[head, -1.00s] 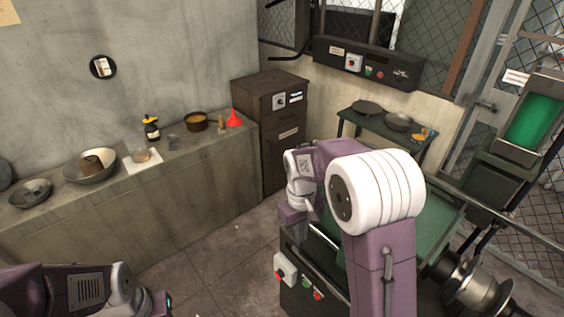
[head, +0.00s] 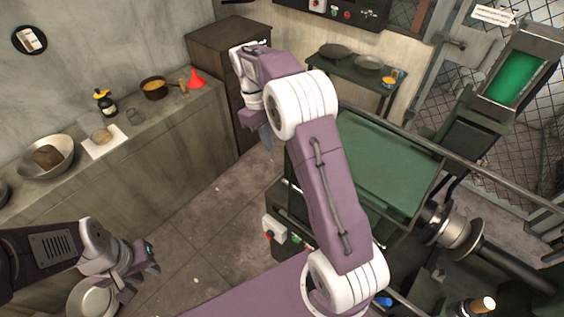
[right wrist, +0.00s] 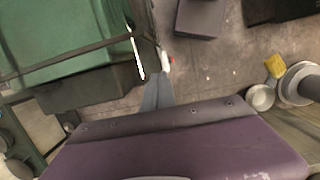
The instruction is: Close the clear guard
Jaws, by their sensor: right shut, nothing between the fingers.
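A green-tinted see-through panel (head: 375,165) in a dark frame, which looks like the clear guard, covers the top of the machine in the head view. It also fills the upper left of the right wrist view (right wrist: 65,35). Whether it is fully down I cannot tell. My right gripper (head: 268,138) is beyond the panel's left side in the head view, partly hidden by its wrist. In the right wrist view its fingers (right wrist: 157,90) are together and empty beside the machine's edge. My left gripper (head: 148,264) is at lower left, away from the machine; its jaw opening is unclear.
A control box (head: 274,228) with buttons is on the machine's near left. A spindle (head: 455,228) is at its right. A stone counter (head: 150,155) with bowls and bottles runs along the left wall; a dark cabinet (head: 205,48) stands at its end. Open floor (head: 205,225) lies between.

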